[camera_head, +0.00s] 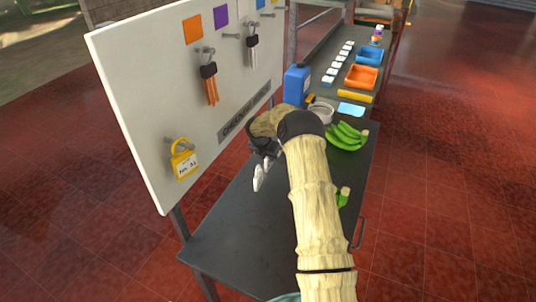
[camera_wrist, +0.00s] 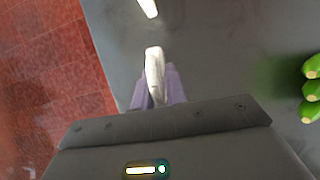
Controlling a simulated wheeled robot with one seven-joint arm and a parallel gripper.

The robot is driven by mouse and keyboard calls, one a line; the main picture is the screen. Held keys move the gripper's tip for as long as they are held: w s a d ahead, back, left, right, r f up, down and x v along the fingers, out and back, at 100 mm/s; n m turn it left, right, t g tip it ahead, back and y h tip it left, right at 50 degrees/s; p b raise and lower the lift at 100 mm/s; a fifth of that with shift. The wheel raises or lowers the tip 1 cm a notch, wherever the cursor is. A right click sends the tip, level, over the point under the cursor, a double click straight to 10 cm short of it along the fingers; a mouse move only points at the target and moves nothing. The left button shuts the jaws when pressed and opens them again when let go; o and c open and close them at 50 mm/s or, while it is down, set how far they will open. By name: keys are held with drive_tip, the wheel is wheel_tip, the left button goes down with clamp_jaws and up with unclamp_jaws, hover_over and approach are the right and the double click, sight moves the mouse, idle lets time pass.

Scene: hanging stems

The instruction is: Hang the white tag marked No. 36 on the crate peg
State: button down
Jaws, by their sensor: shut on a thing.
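My gripper (camera_head: 267,161) is over the dark table, in front of the white board. In the wrist view its fingers (camera_wrist: 156,90) are shut on a white piece (camera_wrist: 154,68), seen nearly edge-on; no number is readable. The white piece (camera_head: 259,179) also shows below my gripper in the head view. A second white piece (camera_wrist: 148,8) shows at the wrist view's top edge; I cannot tell what it is. The board (camera_head: 135,90) carries several pegs; a yellow tag (camera_head: 184,160) hangs on the lower left one. I cannot tell which is the crate peg.
Black-topped bundles (camera_head: 209,85) hang on upper pegs. Green bananas (camera_head: 346,135), a blue jug (camera_head: 296,85) and a pale bowl (camera_head: 321,112) stand beyond my arm. Orange (camera_head: 361,77) and blue bins (camera_head: 369,55) are farther back. The table's near left part is clear.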

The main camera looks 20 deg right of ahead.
drive_tip(key=shift+f, duration=0.15)
drive_tip(key=c, duration=1.4)
unclamp_jaws()
drive_tip(key=shift+c, duration=0.2)
drive_tip(key=shift+f+b, duration=0.1)
drive_tip(key=shift+b, duration=0.3)
drive_tip(key=b+v, duration=0.3)
drive_tip(key=v, duration=1.4)
drive_tip(key=shift+r+b, duration=0.2)
drive_tip(key=shift+b, duration=0.1)
drive_tip(key=shift+s+a, duration=0.15)
